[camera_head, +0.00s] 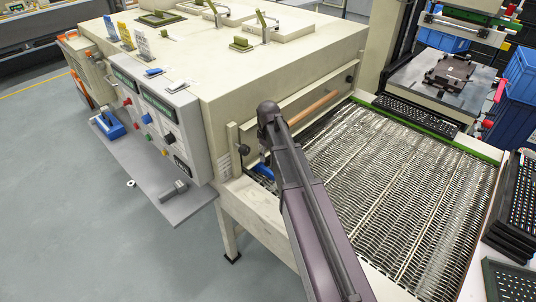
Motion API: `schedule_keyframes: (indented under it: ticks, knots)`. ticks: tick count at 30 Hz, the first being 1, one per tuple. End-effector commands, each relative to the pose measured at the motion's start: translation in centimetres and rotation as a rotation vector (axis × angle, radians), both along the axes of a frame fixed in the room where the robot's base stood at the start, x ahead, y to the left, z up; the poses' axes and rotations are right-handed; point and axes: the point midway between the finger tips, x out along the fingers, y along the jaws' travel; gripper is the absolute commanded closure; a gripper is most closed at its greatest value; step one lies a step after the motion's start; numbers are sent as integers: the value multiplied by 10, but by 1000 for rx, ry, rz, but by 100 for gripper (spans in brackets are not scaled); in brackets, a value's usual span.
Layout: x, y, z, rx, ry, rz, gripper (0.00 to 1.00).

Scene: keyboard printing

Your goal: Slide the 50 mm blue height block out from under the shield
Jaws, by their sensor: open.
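A small blue piece (263,171), probably the height block, shows low at the left end of the machine's opening, beside my arm. It is partly hidden, and its size cannot be read. The cream shield (300,92) runs across the opening above the mesh conveyor, with a copper-coloured rod (320,106) along it. My dark arm rises from the bottom edge to a joint in front of the shield's left part. My gripper does not show; the arm covers the area around the blue piece. Whether they touch cannot be told.
A grey shelf (175,208) juts out at left, holding a blue object (110,125) and a grey tool (173,190). Stacked dark trays (515,205) stand at right.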

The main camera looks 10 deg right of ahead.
Motion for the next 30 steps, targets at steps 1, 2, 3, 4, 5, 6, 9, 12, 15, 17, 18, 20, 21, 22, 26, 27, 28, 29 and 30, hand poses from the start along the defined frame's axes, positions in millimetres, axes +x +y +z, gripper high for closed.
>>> schedule_keyframes:
  ticks: [1, 2, 3, 4, 5, 6, 9, 12, 15, 17, 18, 20, 21, 22, 26, 27, 28, 29, 30]
  knots:
    - [0, 0, -8, 0, 0, 0, 34]
    - [0, 0, -10, 0, 0, 0, 34]
    - [0, 0, -13, 0, 0, 0, 34]
    - [0, 0, -15, 0, 0, 0, 34]
    - [0, 0, -18, 0, 0, -1, 34]
    - [0, 0, -21, 0, 0, -1, 34]
    - [0, -1, -28, 0, 0, -1, 34]
    - [0, -1, -36, 0, 0, -1, 34]
    - [0, -1, -43, 0, 0, -1, 34]
    - [0, -1, -48, 0, 0, -1, 34]
    - [0, -1, -51, 0, 0, -1, 34]
    - [0, -1, -55, 0, 0, -1, 34]
    - [0, -1, -58, 0, 0, -2, 34]
    - [0, -1, -60, 0, 0, -2, 34]
    - [0, -1, -70, 0, 0, -2, 34]
    - [0, -1, -73, 0, 0, -2, 34]
    - [0, -1, -75, 0, 0, -2, 34]
    - [0, -1, -77, 0, 0, -2, 34]
    - [0, -2, -80, 0, 0, -2, 34]
